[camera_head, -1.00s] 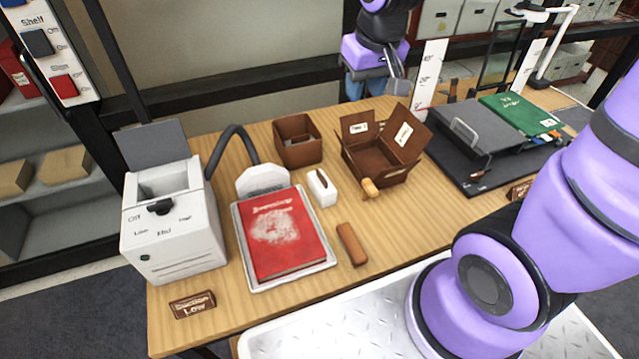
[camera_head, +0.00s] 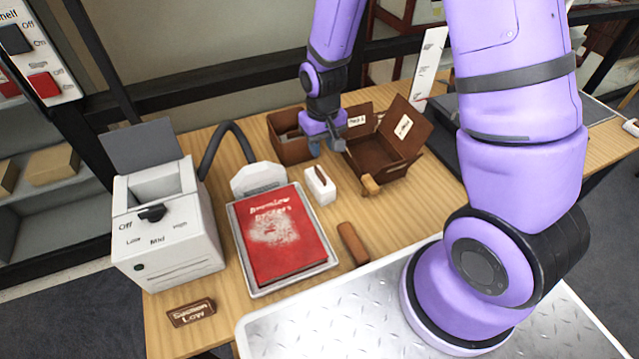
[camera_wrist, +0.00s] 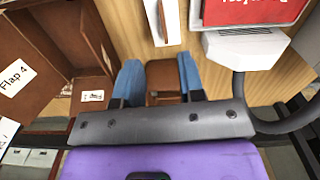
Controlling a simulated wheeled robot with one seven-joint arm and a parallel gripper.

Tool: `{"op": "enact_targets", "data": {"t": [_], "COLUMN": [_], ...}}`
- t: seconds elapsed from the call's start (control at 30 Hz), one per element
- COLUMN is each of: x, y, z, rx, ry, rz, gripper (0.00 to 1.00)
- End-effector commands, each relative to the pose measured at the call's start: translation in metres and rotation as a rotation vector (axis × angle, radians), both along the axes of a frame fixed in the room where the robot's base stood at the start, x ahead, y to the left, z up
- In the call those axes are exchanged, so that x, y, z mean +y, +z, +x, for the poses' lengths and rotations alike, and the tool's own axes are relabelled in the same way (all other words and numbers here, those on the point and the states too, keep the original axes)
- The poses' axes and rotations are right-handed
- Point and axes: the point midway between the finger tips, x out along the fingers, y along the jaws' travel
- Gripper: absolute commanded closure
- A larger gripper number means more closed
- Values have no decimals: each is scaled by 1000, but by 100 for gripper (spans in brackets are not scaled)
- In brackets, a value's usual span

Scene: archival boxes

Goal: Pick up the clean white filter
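I cannot make out a clean white filter for certain in either view. A small white block (camera_head: 320,187) with a brown strip on top lies right of the red book; it also shows at the top of the wrist view (camera_wrist: 170,28). My gripper (camera_head: 328,148) is at the small brown box (camera_head: 284,150), left of the flapped box. The box's inside is largely hidden by the gripper.
A white suction machine (camera_head: 166,225) stands at left, its hose (camera_head: 238,135) running to a white nozzle (camera_head: 258,178). A dusty red book (camera_head: 285,235) lies on a tray (camera_head: 243,262). A flapped brown box (camera_head: 385,155) is right of my gripper. A brown bar (camera_head: 352,243) lies in front.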

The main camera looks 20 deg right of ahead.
Motion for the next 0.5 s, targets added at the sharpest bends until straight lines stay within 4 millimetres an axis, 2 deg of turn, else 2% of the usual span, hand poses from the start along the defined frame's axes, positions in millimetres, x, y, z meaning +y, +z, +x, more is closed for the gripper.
{"op": "enact_targets", "data": {"t": [0.23, 0.5], "x": [0, 0], "y": [-33, -48], "z": [-1, -1], "rx": [3, 1], "ry": [-1, -1], "rz": [-1, 0], "gripper": [64, 64]}}
